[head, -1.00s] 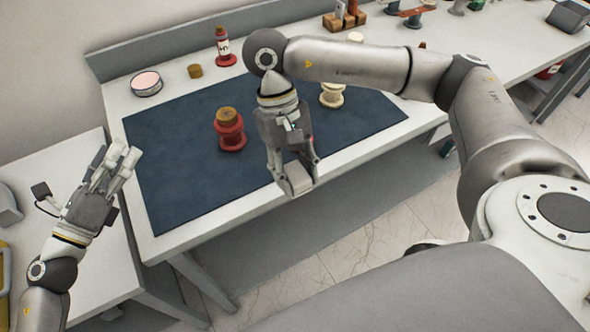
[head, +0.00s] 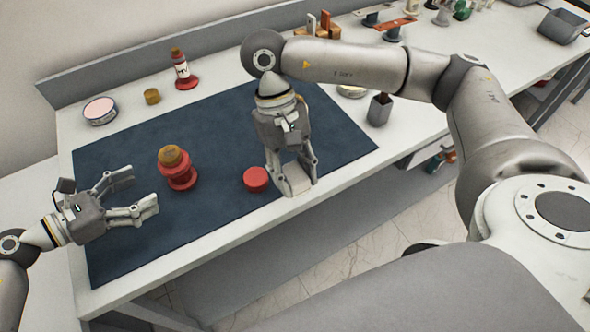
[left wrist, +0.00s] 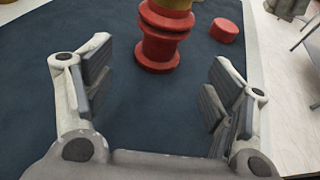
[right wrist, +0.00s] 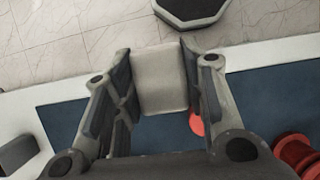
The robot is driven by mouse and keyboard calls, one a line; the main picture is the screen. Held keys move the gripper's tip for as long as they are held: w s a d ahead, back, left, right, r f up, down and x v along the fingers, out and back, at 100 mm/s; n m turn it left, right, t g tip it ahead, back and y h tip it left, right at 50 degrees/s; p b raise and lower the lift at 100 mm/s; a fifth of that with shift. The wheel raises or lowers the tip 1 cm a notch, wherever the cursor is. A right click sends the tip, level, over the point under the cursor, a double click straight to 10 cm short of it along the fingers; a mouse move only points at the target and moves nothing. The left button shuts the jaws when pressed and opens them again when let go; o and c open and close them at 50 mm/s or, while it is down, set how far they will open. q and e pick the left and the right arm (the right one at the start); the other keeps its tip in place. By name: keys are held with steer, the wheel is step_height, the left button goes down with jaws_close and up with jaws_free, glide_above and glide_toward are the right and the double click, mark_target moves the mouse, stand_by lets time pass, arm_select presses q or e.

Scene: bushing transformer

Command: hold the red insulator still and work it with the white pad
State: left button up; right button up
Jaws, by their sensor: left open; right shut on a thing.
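The red insulator (head: 178,176) stands upright on the dark blue mat, with a brown cap on top. In the left wrist view its lower part (left wrist: 158,48) shows beyond the fingertips, roughly between them. My left gripper (head: 143,192) is open and empty, just left of the insulator with its fingers pointing toward it, apart from it. My right gripper (head: 297,175) is shut on the white pad (head: 298,188), near the mat's front edge, to the right of the insulator. The right wrist view shows the pad (right wrist: 160,80) between the fingers.
A red disc (head: 256,179) lies on the blue mat (head: 225,120) between the insulator and my right gripper. A pink-topped tin (head: 101,110), a brown cap (head: 152,96) and a red-based bottle (head: 183,72) stand behind the mat. A grey holder (head: 379,109) stands at the right.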

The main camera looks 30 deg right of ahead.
mark_target(171, 185)
arm_select(q)
steer(key=shift+w+d, duration=0.1)
steer(key=shift+d, duration=0.15)
arm_select(e)
steer(key=shift+s+a+r, duration=0.1)
steer(key=shift+a+r, duration=0.15)
steer(key=shift+a, duration=0.05)
arm_select(q)
steer(key=x, duration=0.6)
steer(key=shift+w+d+f+b, duration=0.1)
steer(key=shift+d+f+b, duration=0.1)
steer(key=shift+f+b, duration=0.1)
arm_select(e)
steer(key=shift+d+f, duration=0.2)
steer(key=shift+f, duration=0.3)
arm_select(q)
steer(key=shift+b+x, duration=0.35)
steer(key=shift+x, duration=0.45)
arm_select(e)
steer(key=shift+a+f, duration=0.15)
steer(key=shift+f, duration=0.15)
arm_select(q)
steer(key=shift+d, duration=0.2)
steer(key=c, duration=0.7)
